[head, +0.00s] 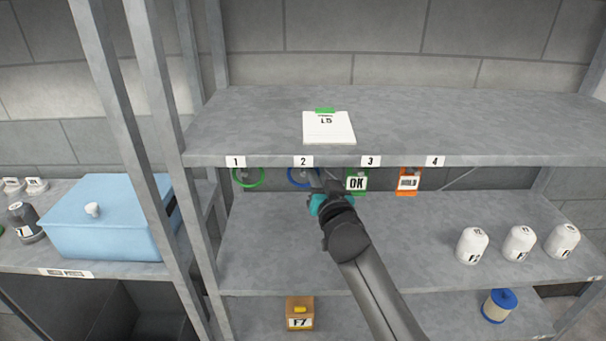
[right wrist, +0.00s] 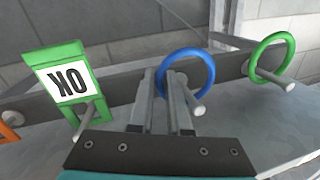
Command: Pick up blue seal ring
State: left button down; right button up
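The blue seal ring (right wrist: 212,72) hangs on a grey peg below the upper shelf, by label 2. It also shows in the head view (head: 290,177), partly hidden by my right gripper. My right gripper (right wrist: 161,78) is open, with its two fingers apart and pointing at the ring's left side. The ring's left rim shows between the fingertips. I cannot tell whether the fingers touch it. My left gripper is not in view.
A green ring (head: 247,178) hangs on the peg by label 1. A green OK tag (head: 357,181) and an orange HOLD tag (head: 408,181) hang to the right. White canisters (head: 472,246) stand on the shelf below. A blue box (head: 105,225) sits at left.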

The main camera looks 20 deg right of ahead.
grip_shut()
jog(key=shift+r, duration=0.5)
jog(key=s+a, duration=0.1)
jog(key=s, duration=1.7)
jog(key=shift+a+r, duration=0.2)
jog(key=shift+r, duration=0.1)
